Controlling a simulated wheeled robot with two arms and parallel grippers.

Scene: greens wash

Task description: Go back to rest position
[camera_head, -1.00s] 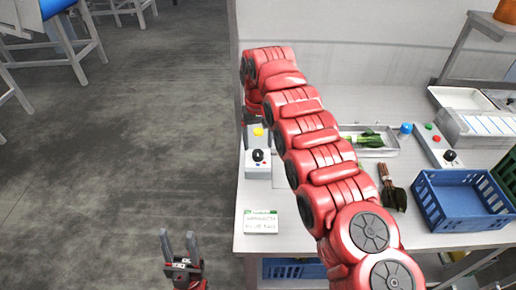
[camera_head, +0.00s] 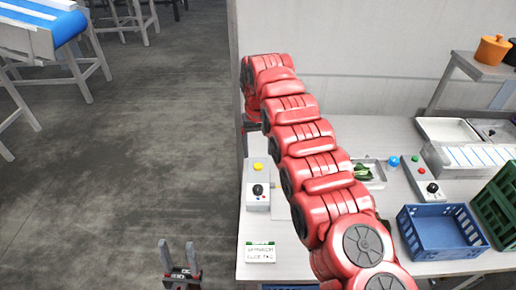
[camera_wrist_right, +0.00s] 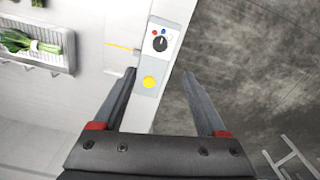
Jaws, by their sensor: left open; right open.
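My left gripper (camera_head: 180,262) is low at the left in the head view, over the floor beside the table, with its fingers apart and empty. My right arm reaches across the table in the head view, and its far end is at the table's left back edge. In the wrist view my right gripper (camera_wrist_right: 163,103) is open, with nothing between its fingers. A grey control box with a knob and a yellow button (camera_wrist_right: 150,82) shows beyond the fingertips. That control box (camera_head: 258,186) also stands on the table's left side in the head view.
A blue crate (camera_head: 441,251) and a green crate (camera_head: 497,212) stand at the table's right. A metal tray with greens (camera_head: 374,180) is partly hidden behind my right arm. Floor (camera_head: 140,150) to the left is free.

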